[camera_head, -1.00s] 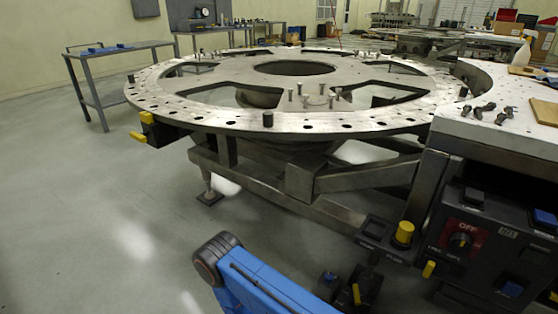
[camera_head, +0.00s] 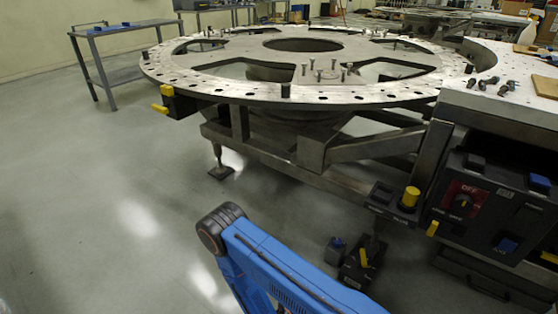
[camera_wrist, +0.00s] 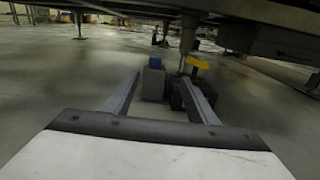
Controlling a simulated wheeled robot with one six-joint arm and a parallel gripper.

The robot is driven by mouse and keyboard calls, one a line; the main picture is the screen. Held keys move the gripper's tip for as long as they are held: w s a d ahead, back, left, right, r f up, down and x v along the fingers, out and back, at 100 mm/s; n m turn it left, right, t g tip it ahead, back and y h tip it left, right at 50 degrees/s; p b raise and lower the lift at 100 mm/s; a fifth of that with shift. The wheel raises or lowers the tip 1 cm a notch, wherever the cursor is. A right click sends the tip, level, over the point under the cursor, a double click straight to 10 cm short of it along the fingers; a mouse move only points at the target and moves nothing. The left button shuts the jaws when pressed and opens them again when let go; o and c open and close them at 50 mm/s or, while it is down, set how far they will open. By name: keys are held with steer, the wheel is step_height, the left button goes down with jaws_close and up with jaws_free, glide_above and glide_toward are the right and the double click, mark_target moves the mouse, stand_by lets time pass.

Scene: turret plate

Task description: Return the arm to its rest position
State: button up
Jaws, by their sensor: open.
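My gripper (camera_wrist: 162,92) shows in the wrist view with its two fingers apart and nothing between them. It is low, over the floor, facing the underside of the turret stand. Beyond the fingers stand a grey block with a blue top (camera_wrist: 153,80) and a dark box with a yellow part (camera_wrist: 198,64); I cannot tell the exact gap to them. In the head view my blue arm (camera_head: 275,265) reaches in from the bottom edge. The gripper itself is outside that view.
The round turret plate (camera_head: 222,85) stands on a steel frame. A control panel (camera_head: 490,208) is below the work table (camera_head: 510,105) at right. A small box with a yellow part (camera_head: 362,266) sits on the floor near my arm. Open floor (camera_head: 80,200) lies at left.

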steer(key=d+r+m+g+h, duration=0.1)
steer(key=d+r+m+g, duration=0.35)
steer(key=r, duration=0.65)
steer(key=d+r+m+g+h, duration=0.1)
steer(key=d+r+m+g, duration=0.4)
steer(key=r, duration=0.7)
steer(key=d+r+m+g+h, duration=0.1)
steer(key=d+r+m+g, duration=0.2)
steer(key=r+m+g, duration=0.55)
steer(key=s+d+r+m+t+y, duration=0.2)
steer(key=s+r+m+t+y, duration=0.2)
steer(key=s+r+y, duration=0.3)
steer(key=s+d+r+m+t+y, duration=0.1)
steer(key=s+r+m+t+y, duration=0.3)
steer(key=s+r, duration=1.2)
step_height(320, 180, up, 4)
steer(key=m+y, duration=0.2)
steer(key=y, duration=0.1)
steer(key=shift+s+d+r+t, duration=0.15)
steer(key=shift+s+d+t, duration=0.15)
steer(key=shift+s+d, duration=0.1)
